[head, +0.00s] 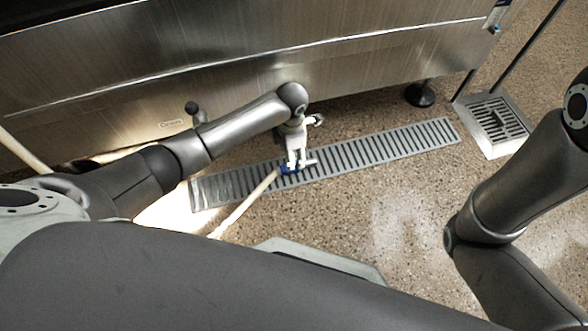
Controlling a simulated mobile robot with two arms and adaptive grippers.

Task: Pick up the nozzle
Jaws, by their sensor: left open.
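The nozzle (286,169) is a small blue piece at the end of a cream hose (244,206), lying over the slotted floor drain. My left gripper (301,165) is light grey and points down right at the nozzle. It is open, with its fingers at or just above the blue part and partly covering it. I cannot tell whether the fingers touch the nozzle. My right arm shows at the right edge, but its gripper is out of view.
The long slotted drain grate (392,141) runs along the speckled floor. A steel cabinet (300,50) stands behind on a black foot (420,95). A square drain (492,122) sits at the right. The floor right of the nozzle is clear.

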